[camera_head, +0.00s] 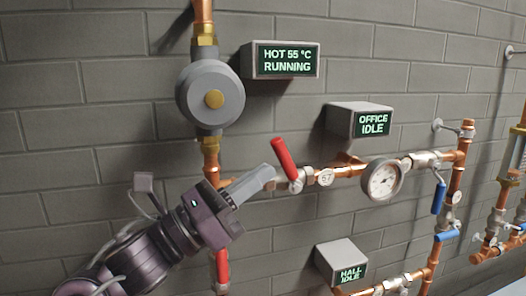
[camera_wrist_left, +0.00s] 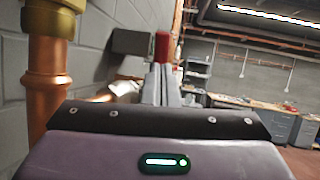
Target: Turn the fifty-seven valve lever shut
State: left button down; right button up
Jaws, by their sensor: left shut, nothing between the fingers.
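The valve lever with the round tag 57 (camera_head: 325,177) is a red handle (camera_head: 284,159) on a copper pipe, tilted up and to the left of its valve body. In the left wrist view a red handle end (camera_wrist_left: 162,45) shows just beyond the fingertips. My left gripper (camera_head: 270,173) is shut and empty, its fingers just left of the lever's lower part. I cannot tell whether they touch it. The fingers also show in the left wrist view (camera_wrist_left: 161,82). My right gripper is in neither view.
A grey round pump (camera_head: 211,93) hangs above my left gripper. A dial gauge (camera_head: 383,180) sits right of the valve. Another red lever (camera_head: 222,266) is below my gripper, and blue levers (camera_head: 439,198) are at the right. Display boxes (camera_head: 359,122) stick out from the brick wall.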

pick_arm(q)
jog(key=shift+w+d+r, duration=0.25)
jog(key=shift+w+d, duration=0.15)
jog(key=shift+d, duration=0.15)
jog(key=shift+r+p, duration=0.1)
jog(key=shift+p, duration=0.2)
